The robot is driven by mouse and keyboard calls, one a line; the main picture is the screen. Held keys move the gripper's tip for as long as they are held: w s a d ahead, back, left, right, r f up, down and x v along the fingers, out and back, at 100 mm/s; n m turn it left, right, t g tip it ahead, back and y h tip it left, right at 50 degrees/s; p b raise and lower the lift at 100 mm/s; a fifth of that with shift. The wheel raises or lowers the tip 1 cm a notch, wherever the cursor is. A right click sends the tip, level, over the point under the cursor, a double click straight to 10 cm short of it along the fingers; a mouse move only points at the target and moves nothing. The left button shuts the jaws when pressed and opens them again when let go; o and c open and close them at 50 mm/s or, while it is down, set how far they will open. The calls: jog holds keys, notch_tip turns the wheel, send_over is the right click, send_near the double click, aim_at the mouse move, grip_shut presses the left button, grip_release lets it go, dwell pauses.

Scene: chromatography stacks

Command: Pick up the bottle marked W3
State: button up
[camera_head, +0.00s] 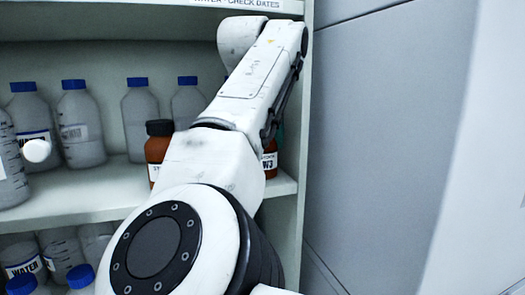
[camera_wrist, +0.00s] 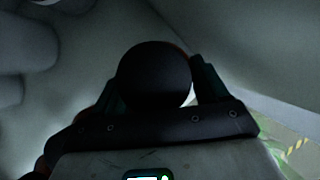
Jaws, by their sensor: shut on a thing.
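The W3 bottle (camera_head: 270,161) is amber-brown with a white label reading W3. It stands at the right end of the middle shelf in the head view, mostly hidden behind my arm. In the wrist view a round black cap (camera_wrist: 154,75) lies between the two dark fingers of my gripper (camera_wrist: 155,85). The fingers are closed on either side of the capped bottle. In the head view my gripper is hidden behind my arm, with only a bit of greenish finger beside the bottle.
Another amber bottle with a black cap (camera_head: 158,148) stands left of my arm. Clear blue-capped bottles (camera_head: 82,125) fill the middle shelf's left side, and more stand on the shelf below (camera_head: 25,262). The shelf's right side panel (camera_head: 302,110) is close to my gripper.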

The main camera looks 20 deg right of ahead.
jog(key=c, duration=0.5)
jog(key=shift+r, duration=0.25)
jog(key=shift+c, duration=0.2)
jog(key=shift+r+p, duration=0.45)
jog(key=shift+p, duration=0.2)
jog(key=shift+r, duration=0.15)
